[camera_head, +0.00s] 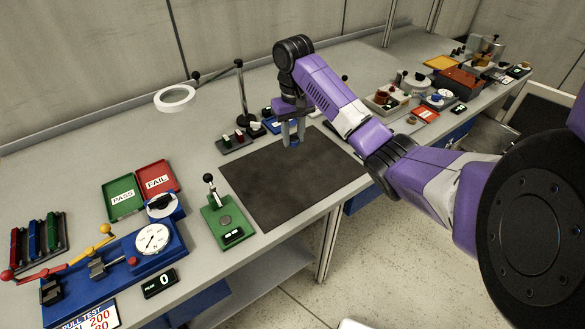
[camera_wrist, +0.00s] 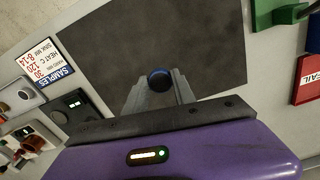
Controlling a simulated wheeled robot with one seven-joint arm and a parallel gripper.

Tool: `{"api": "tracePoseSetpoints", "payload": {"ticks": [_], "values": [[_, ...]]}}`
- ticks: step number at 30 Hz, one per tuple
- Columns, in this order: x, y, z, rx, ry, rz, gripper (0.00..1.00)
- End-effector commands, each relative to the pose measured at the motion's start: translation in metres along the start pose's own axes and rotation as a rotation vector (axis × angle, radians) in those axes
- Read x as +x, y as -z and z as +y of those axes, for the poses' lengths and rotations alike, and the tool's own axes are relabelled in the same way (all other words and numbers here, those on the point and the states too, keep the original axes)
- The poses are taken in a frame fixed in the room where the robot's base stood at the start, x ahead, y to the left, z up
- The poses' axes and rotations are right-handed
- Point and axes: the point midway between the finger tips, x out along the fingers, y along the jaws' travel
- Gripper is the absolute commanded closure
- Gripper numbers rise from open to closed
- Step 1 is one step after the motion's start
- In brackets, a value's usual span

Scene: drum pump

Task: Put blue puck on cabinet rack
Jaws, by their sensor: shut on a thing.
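My gripper (camera_head: 292,135) points down over the far part of the dark mat and is shut on the blue puck. The blue puck (camera_wrist: 160,78) shows in the wrist view as a dark round piece with a blue rim between the two grey fingertips. In the head view only a little of the puck (camera_head: 292,143) shows below the fingers. It is over the mat, but its height above it is hard to tell. I cannot make out for certain which thing is the cabinet rack.
The dark mat (camera_head: 260,190) is otherwise bare. Near it stand a green press (camera_head: 223,220), a small rack of coloured pieces (camera_head: 239,138) and a magnifier stand (camera_head: 242,95). A blue gauge tester (camera_head: 140,250) is at left. Trays and devices crowd the bench at right.

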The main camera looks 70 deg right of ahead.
Motion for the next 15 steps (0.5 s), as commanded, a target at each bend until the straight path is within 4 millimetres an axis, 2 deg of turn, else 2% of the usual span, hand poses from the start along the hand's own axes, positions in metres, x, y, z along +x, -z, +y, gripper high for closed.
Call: {"api": "tracePoseSetpoints", "payload": {"ticks": [3, 6, 15], "values": [[0.028, -0.001, 0.001, 0.001, 0.000, -0.005, 1.00], [0.046, -0.001, 0.001, 0.000, -0.001, -0.004, 1.00], [0.074, 0.000, 0.000, 0.000, -0.001, -0.001, 1.00]]}}
